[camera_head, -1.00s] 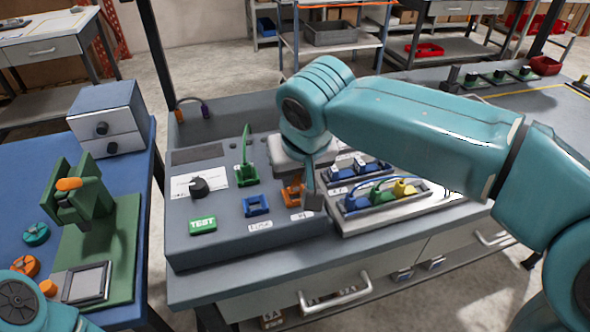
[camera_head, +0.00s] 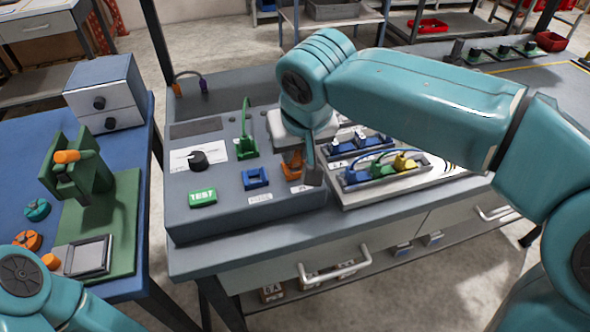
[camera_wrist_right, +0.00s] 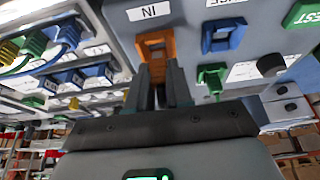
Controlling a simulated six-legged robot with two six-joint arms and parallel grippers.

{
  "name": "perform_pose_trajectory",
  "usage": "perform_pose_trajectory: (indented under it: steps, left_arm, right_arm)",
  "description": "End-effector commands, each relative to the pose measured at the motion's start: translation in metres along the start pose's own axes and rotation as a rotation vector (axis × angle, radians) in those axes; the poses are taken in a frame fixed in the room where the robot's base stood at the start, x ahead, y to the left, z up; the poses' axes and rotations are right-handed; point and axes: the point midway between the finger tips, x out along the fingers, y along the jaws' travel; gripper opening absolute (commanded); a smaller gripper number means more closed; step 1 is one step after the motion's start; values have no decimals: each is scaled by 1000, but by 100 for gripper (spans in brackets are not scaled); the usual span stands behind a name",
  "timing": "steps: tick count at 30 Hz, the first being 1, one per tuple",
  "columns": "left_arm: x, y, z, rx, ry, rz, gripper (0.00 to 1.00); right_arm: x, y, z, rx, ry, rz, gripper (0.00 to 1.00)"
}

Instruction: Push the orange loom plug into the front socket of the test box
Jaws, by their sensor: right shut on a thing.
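The grey test box (camera_head: 225,215) stands on the bench with green, blue and orange sockets on its top. The orange socket (camera_wrist_right: 155,44), beside a label reading "IN", shows as a square frame in the right wrist view. My right gripper (camera_wrist_right: 160,75) is shut at its near edge, and its fingertips are up against it. In the head view my right gripper (camera_head: 305,168) covers part of the orange pieces. My left gripper is out of view.
A tray of blue, green and yellow plugs (camera_head: 385,170) lies just right of the box. A green plug (camera_head: 246,145) stands behind the blue socket (camera_head: 255,179). A green fixture (camera_head: 75,180) stands on the blue table at left.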

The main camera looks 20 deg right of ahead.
Motion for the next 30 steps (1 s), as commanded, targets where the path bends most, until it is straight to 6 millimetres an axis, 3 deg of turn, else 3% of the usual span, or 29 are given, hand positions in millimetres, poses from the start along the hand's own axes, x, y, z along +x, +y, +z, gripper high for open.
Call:
perform_pose_trajectory:
  steps: [30]
  left_arm:
    - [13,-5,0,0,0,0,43]
  right_arm:
    - [17,0,8,-1,-4,1,0]
